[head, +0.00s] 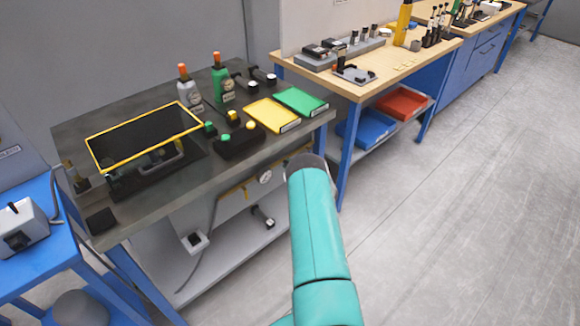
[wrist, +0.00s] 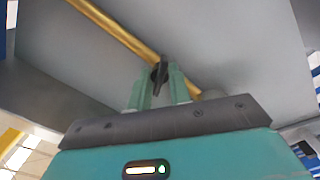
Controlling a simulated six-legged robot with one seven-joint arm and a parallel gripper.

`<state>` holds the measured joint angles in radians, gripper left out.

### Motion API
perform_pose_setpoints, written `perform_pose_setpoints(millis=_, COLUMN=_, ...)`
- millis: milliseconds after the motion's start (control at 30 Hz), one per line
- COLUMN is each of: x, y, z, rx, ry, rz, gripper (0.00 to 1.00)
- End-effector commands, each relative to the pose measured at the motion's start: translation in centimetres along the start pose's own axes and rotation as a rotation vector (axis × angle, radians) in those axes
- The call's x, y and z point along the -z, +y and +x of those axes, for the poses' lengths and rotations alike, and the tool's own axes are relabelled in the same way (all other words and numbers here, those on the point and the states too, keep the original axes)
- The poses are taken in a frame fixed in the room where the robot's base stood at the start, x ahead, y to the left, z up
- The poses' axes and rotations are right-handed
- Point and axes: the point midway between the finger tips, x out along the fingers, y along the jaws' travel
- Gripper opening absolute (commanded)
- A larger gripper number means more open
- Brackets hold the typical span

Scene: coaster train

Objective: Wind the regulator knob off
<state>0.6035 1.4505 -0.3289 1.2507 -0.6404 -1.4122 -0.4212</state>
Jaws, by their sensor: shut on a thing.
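In the wrist view my gripper (wrist: 159,77) has its two green fingers on either side of a small black knob (wrist: 160,70), which I take to be the regulator knob. The fingers are shut on it. The knob sits in front of a brass pipe (wrist: 115,32) that runs slantwise along a grey surface. In the head view my arm covers the gripper and the knob. A round white gauge (head: 265,177) shows under the front edge of the dark workbench, left of my arm.
The dark workbench (head: 75,143) holds a yellow-framed black panel (head: 145,137), a green bottle (head: 223,85), and yellow (head: 271,114) and green (head: 300,101) trays. Its lower shelf (head: 225,262) is beneath. A wooden bench (head: 385,77) stands behind. Floor to the right is clear.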

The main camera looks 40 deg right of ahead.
Motion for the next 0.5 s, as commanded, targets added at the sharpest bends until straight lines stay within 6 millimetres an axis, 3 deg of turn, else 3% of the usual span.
perform_pose_setpoints(millis=500, x=0.07, y=-0.13, z=0.07, rx=0.002, ry=0.002, rz=-0.489, gripper=0.00)
